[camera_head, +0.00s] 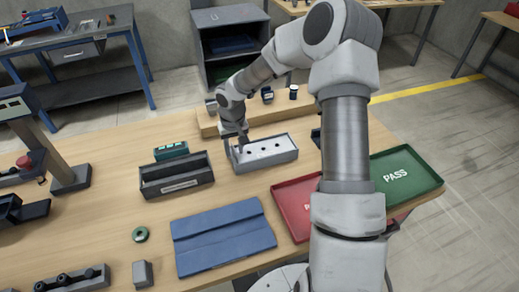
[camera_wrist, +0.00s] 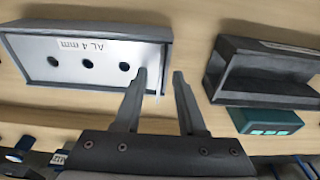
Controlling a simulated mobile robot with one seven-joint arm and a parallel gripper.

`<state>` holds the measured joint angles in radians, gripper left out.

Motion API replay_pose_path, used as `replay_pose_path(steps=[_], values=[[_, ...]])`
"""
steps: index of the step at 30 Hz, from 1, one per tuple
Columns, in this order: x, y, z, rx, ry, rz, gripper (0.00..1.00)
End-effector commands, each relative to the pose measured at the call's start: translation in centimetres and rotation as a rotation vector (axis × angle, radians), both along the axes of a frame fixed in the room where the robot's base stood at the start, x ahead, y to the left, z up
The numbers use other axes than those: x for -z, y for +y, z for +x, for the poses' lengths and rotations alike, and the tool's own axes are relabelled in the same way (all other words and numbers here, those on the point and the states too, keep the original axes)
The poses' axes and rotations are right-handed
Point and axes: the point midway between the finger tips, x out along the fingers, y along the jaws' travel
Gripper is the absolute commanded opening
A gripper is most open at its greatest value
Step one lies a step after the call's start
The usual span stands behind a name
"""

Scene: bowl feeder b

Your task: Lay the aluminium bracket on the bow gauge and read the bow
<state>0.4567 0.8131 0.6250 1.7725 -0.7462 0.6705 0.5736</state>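The aluminium bracket (camera_head: 265,149) is a pale plate with dark holes, lying in a grey open box (camera_head: 272,162). My gripper (camera_wrist: 162,74) is open at one end of the box. One finger overlaps the bracket's end and the other is outside the box; a thin pale upright strip shows between them. Contact cannot be told. A dark trough (camera_head: 178,188) with a teal display unit (camera_head: 171,150) behind it looks like the bow gauge; its reading is not legible. The trough (camera_wrist: 218,85) looks empty.
A red tray (camera_head: 291,222) and a green PASS tray (camera_head: 410,184) lie to the right. A blue folded mat (camera_head: 222,236), a green ring (camera_head: 140,234) and a grey block (camera_head: 142,274) are in front. Bare wood lies between box and trough.

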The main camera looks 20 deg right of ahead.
Motion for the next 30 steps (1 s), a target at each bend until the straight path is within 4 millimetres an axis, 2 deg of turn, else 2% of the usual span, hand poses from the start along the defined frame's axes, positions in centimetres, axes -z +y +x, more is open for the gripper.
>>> replay_pose_path(steps=[2,6,8,9,30], values=[[-0.02,-0.01,0.01,0.000,0.000,0.000,0.38],[-0.03,-0.01,0.00,0.000,0.000,0.000,0.13],[-0.04,-0.01,0.00,0.000,0.000,0.000,0.02],[-0.04,-0.01,0.00,0.000,0.000,0.000,0.00],[-0.06,-0.01,0.00,0.000,0.000,0.000,0.00]])
